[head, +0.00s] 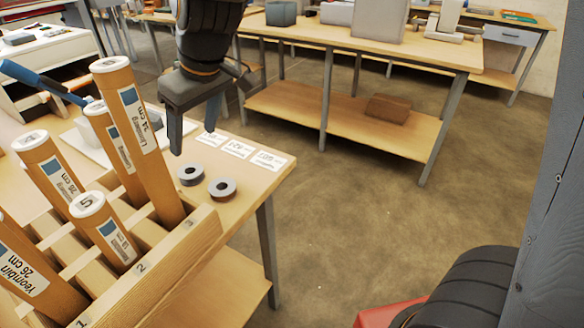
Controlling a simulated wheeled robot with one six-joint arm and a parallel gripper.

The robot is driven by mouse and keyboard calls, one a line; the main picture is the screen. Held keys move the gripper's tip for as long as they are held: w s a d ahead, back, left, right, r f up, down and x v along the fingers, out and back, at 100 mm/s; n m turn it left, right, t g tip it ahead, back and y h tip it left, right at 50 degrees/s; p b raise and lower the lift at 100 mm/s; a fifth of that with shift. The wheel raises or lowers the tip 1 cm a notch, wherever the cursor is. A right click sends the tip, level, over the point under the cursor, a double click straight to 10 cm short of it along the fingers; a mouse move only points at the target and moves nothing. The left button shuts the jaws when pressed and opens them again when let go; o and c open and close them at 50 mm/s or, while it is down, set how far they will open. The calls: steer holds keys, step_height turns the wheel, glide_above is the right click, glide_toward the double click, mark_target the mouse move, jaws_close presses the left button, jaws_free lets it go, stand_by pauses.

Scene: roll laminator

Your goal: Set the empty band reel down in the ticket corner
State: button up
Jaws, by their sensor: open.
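Two small grey reels with dark centres lie flat on the near bench's right corner, one on the left (191,175) and one on the right (222,188). I cannot tell from this view which one is the empty band reel. Three white printed tickets, left (211,138), middle (238,149) and right (269,160), lie in a row just behind the reels. My gripper (194,134) points down above the bench, behind and above the left reel. Its fingers are apart, with nothing visible between them, and it appears clear of both reels.
A wooden rack (165,262) with several tall labelled tubes (136,135) stands left of the reels. A blue-handled tool (40,82) lies behind the tubes. The bench edge drops to open floor (370,225) on the right. Another bench (350,35) stands at the back.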

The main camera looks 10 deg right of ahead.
steer(key=s+d+f+m+h, duration=0.1)
steer(key=s+d+f+m, duration=0.2)
steer(key=d, duration=0.7)
steer(key=s+d+f+m+g+h, duration=0.1)
steer(key=s+d+f+m, duration=0.2)
steer(key=d, duration=0.6)
steer(key=s+d+f+m+g+h, duration=0.1)
steer(key=s+d+f+m, duration=0.3)
steer(key=d, duration=0.6)
step_height(320, 180, down, 3)
steer(key=shift+s+d+r, duration=0.15)
steer(key=shift+s+d, duration=0.2)
steer(key=shift+s, duration=0.65)
